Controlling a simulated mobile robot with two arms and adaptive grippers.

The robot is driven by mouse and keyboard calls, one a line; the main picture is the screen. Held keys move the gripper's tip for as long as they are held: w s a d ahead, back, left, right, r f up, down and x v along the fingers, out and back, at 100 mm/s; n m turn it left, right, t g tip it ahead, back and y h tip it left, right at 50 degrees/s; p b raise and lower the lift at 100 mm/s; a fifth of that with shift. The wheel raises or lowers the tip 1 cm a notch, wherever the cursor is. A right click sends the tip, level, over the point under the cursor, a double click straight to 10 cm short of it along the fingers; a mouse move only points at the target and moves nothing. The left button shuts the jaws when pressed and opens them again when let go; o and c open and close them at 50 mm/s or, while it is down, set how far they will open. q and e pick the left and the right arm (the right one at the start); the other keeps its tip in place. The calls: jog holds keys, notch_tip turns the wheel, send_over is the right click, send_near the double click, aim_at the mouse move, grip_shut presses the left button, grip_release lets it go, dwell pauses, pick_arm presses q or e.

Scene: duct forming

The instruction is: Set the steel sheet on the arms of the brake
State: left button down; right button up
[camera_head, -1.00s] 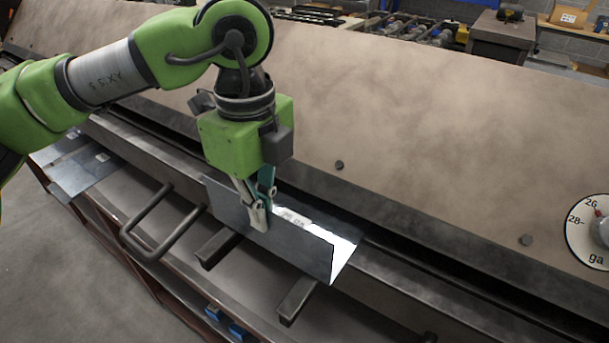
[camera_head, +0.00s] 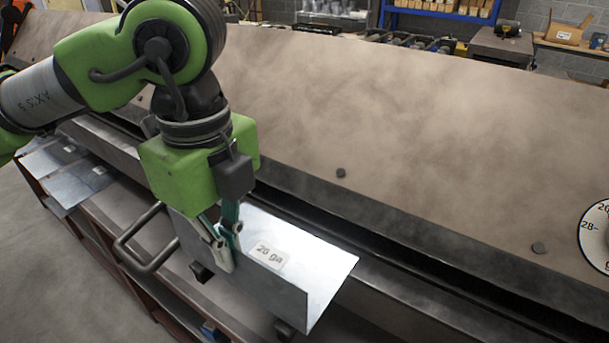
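The steel sheet (camera_head: 310,268) is bent into an angle, with one flange hanging upright at the front and a bright flange labelled "26 ga" behind it. My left gripper (camera_head: 225,255) is shut on the upright flange near its left part. The sheet is in front of the brake (camera_head: 400,215), over its two dark support arms. My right gripper is not in view.
A bent bar handle (camera_head: 140,245) sticks out of the brake left of the sheet. Other flat sheets (camera_head: 75,180) lie on a shelf at the far left. A gauge dial (camera_head: 597,238) is on the brake's right. Floor is clear at lower left.

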pick_arm(q)
jog(key=shift+f+b, duration=0.45)
jog(key=c, duration=2.2)
grip_release()
